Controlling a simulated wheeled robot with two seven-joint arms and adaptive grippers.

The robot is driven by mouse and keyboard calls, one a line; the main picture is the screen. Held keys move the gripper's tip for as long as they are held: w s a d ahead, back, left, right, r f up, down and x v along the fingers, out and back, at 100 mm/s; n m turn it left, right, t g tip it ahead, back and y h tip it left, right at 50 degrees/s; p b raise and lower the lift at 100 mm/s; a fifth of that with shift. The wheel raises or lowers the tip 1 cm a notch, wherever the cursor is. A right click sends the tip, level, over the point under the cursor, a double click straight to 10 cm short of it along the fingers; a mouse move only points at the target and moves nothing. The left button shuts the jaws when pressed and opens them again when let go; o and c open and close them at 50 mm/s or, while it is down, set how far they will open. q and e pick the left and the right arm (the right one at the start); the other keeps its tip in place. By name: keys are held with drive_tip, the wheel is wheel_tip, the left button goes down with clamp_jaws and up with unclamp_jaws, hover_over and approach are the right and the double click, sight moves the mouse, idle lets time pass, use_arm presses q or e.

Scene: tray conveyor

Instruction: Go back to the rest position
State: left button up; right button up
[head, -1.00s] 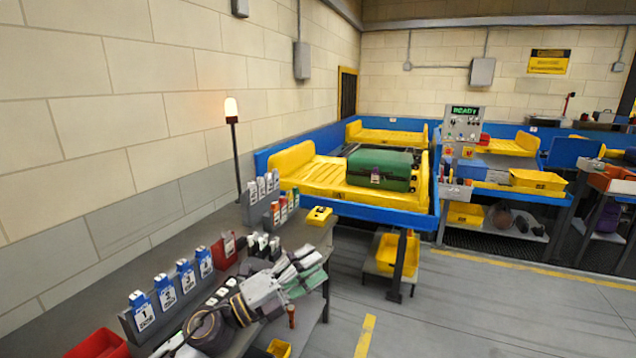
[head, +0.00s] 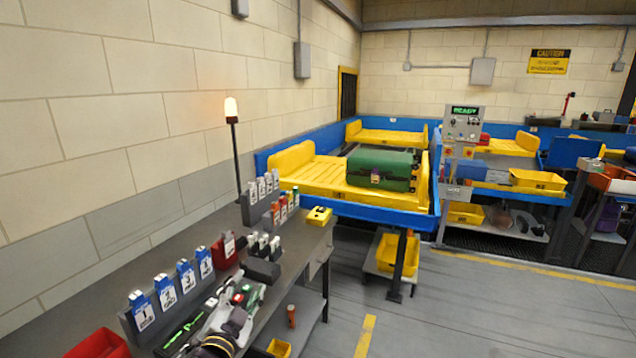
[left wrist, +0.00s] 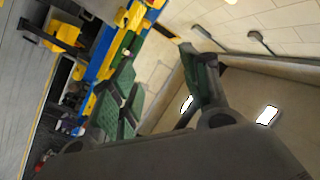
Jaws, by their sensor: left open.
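My left gripper (head: 245,296) is low in the head view, above the grey side bench (head: 292,268) and apart from the things on it as far as I can see. In the left wrist view its two green-padded fingers (left wrist: 160,88) stand apart with nothing between them, tilted up toward the wall and ceiling. My right gripper is not in view.
A lamp pole (head: 236,160) stands behind. A green suitcase (head: 380,168) lies on the yellow tray (head: 318,178). The floor (head: 450,310) at right is clear.

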use_arm(q)
drive_tip(key=s+a+f+n+g+y, duration=0.3)
drive_tip(key=s+a+f+n+g, duration=0.15)
drive_tip(key=f, duration=0.45)
drive_tip(key=s+f+n+g+h, duration=0.1)
drive_tip(key=s+f+g, duration=0.5)
drive_tip(key=s, duration=0.4)
drive_tip(key=s+f+n+g+h, duration=0.15)
drive_tip(key=s+f+g, duration=0.25)
drive_tip(key=s+f, duration=0.55)
wheel_tip(320, 180, down, 31)
drive_tip(key=s+a+g+y, duration=0.1)
drive_tip(key=s+a, duration=0.1)
drive_tip(key=s, duration=0.1)
drive_tip(key=s+a+f, duration=0.3)
drive_tip(key=s+f, duration=0.7)
drive_tip(key=s+a+f+g, duration=0.1)
drive_tip(key=s+a+f, duration=0.1)
drive_tip(key=s+f, duration=0.8)
drive_tip(key=shift+s+a+m, duration=0.3)
drive_tip(key=shift+s+a, duration=0.1)
drive_tip(key=shift+s, duration=0.25)
drive_tip(key=shift+y, duration=0.25)
